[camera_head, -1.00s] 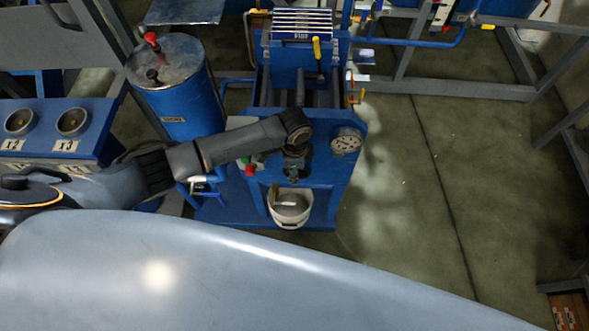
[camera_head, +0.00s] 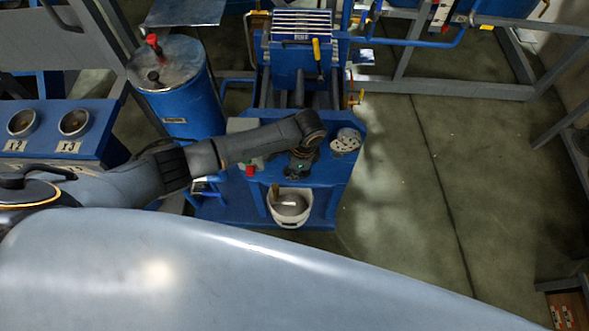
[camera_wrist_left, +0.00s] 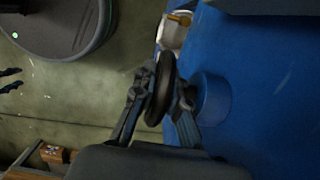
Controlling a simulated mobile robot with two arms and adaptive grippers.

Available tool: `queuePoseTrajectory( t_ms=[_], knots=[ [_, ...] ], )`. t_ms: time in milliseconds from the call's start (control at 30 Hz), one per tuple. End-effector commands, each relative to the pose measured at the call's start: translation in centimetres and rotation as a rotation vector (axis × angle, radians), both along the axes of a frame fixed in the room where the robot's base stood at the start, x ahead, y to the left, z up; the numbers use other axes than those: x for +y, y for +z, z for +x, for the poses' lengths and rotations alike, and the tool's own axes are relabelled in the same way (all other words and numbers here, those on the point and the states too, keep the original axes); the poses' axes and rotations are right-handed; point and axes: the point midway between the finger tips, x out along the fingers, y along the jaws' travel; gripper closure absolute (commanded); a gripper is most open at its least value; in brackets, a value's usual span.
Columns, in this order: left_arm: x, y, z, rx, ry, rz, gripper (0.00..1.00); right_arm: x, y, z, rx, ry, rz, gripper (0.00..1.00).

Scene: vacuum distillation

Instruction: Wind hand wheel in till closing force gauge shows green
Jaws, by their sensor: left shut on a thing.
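The hand wheel (camera_wrist_left: 160,88) is a dark ring seen nearly edge-on in the left wrist view, in front of a round blue boss (camera_wrist_left: 212,98) on the blue press. My left gripper (camera_wrist_left: 162,92) is shut on it, one finger on each side. In the head view my left gripper (camera_head: 299,170) is at the press front, and my arm hides most of the wheel. The closing force gauge (camera_head: 346,141) is a round pale dial just right of the gripper; its needle and colours are too small to read. Two dark, spread fingertips at the left wrist view's edge look like my right gripper (camera_wrist_left: 9,79).
A white bucket (camera_head: 290,206) stands below the gripper at the press front. A blue drum (camera_head: 188,112) and a two-gauge panel (camera_head: 50,140) stand left. Filter plates (camera_head: 301,24) are behind.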

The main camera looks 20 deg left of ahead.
Motion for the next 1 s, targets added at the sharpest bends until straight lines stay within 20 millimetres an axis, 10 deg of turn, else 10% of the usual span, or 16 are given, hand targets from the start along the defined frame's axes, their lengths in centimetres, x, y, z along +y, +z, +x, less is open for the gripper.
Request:
queuePoseTrajectory(
  t_ms=[133,533,1000],
  knots=[
    [0.0,0.0,0.0,0.0,0.0,-0.001,0.64,0.2,0.0,0.0,0.0,0.0,0.002,0.6],
    [-0.2,0.8,0.1,-0.002,0.0,-0.004,0.64,0.3,0.0,-0.2,0.003,0.001,0.003,0.6],
    [-1.4,9.8,0.5,-0.004,-0.001,-0.003,0.64,0.2,0.0,-0.1,0.002,0.0,0.003,0.6]
  ],
)
